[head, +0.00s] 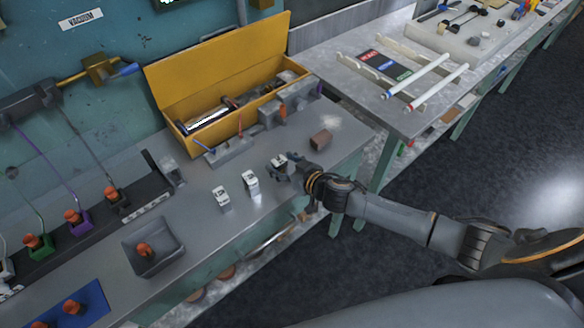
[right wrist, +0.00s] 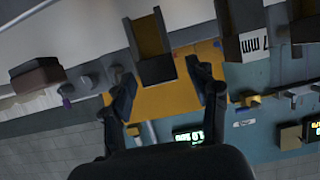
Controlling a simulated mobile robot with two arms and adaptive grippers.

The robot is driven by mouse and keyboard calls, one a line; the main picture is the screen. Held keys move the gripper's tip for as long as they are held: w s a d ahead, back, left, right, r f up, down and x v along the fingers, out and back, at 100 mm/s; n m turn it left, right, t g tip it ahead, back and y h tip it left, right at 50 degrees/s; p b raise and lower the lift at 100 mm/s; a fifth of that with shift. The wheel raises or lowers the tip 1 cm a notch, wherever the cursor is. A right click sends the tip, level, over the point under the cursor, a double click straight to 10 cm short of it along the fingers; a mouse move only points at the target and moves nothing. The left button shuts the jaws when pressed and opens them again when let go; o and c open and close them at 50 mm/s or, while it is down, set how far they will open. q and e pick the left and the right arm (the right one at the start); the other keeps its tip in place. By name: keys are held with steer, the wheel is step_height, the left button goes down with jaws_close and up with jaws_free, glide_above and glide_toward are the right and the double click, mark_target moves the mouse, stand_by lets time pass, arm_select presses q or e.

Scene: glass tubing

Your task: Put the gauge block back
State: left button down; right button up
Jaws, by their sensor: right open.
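Two small whitish blocks with dark markings, which look like gauge blocks, stand on the grey bench: the left one (head: 221,198) and the middle one (head: 250,182). A third pale block (head: 278,161) shows at my right gripper (head: 282,169), partly hidden by it. In the right wrist view the right gripper (right wrist: 155,80) has its fingers spread. A dark block with a yellowish face (right wrist: 155,68) appears between the fingertips; I cannot tell whether they touch it. A white face marked "mm" (right wrist: 254,46) is to its right. My left gripper is not in view.
An open yellow toolbox (head: 215,72) stands behind. A brown block (head: 321,139) lies right of my right gripper. A small grey rack (head: 231,150) is behind the blocks. A grey tray (head: 139,259) with an orange-topped item is at the front left.

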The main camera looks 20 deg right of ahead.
steer(key=shift+s+d+r, duration=0.1)
steer(key=shift+s+d, duration=0.05)
steer(key=shift+s, duration=0.25)
steer(key=b+v, duration=0.2)
steer(key=v, duration=0.9)
steer(key=shift+r, duration=0.15)
steer(key=shift+s, duration=0.1)
